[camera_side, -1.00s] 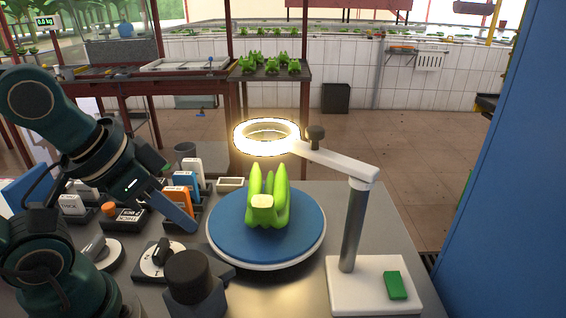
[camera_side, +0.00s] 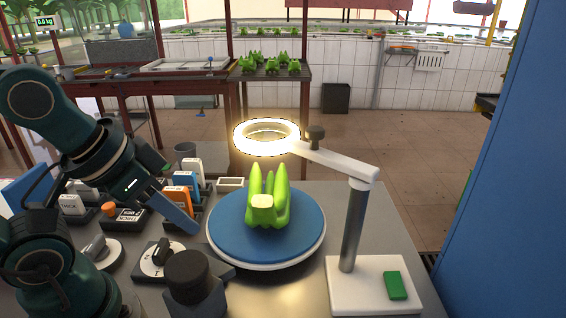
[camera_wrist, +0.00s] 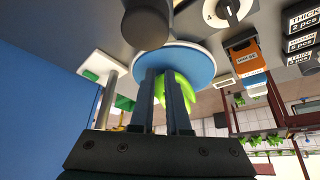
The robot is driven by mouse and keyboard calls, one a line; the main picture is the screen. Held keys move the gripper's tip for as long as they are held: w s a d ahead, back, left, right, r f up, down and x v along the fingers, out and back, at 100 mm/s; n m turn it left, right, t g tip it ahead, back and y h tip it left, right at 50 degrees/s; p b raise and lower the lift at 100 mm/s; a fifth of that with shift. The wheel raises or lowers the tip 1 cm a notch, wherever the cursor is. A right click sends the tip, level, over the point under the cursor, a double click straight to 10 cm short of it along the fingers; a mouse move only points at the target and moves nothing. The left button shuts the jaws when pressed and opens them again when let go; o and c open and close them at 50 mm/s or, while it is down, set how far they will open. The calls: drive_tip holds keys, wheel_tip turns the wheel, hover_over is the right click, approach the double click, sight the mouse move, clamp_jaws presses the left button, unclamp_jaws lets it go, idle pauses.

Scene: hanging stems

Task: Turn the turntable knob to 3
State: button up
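A dark pointer knob (camera_side: 161,252) sits on a white marked dial on a dark base, just left of the turntable (camera_side: 222,252), a blue disc with a white rim. Its setting is too small to read. A second grey knob (camera_side: 98,249) on a white dial stands further left. A green banana cluster (camera_side: 264,205) stands on the turntable. My gripper (camera_side: 192,227) points down and right, above and behind the dark knob, touching neither. In the wrist view my gripper (camera_wrist: 162,72) shows two fingers apart with nothing held; the bananas (camera_wrist: 181,92) are seen beyond them. One dial (camera_wrist: 229,10) is partly cut off.
A dark upright cylinder (camera_side: 189,272) stands in front of the dark knob. A lit ring lamp (camera_side: 266,137) hangs over the turntable from a post on a white base (camera_side: 345,292) with a green button (camera_side: 396,285). Labelled blocks (camera_side: 184,184) crowd behind my gripper.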

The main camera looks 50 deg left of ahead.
drive_tip(key=o, duration=0.4)
drive_tip(key=shift+s+r, duration=0.1)
drive_tip(key=shift+s, duration=0.05)
drive_tip(key=shift+c, duration=0.2)
drive_tip(key=shift+r+g, duration=0.15)
drive_tip(key=shift+g, duration=0.15)
drive_tip(key=w+a+f+n+g, duration=0.3)
drive_tip(key=a+n+g, duration=0.2)
drive_tip(key=a+g, duration=0.15)
drive_tip(key=n+g+h, duration=0.2)
drive_tip(key=n+h, duration=0.1)
drive_tip(key=n, duration=0.1)
hover_over(160, 246)
drive_tip(key=w+a, duration=0.2)
drive_tip(key=f, duration=0.5)
drive_tip(key=shift+d+f, duration=0.1)
drive_tip(key=shift+d, duration=0.15)
drive_tip(key=shift+s+f, duration=0.25)
drive_tip(key=shift+f, duration=0.15)
drive_tip(key=shift+x, duration=2.25)
clamp_jaws()
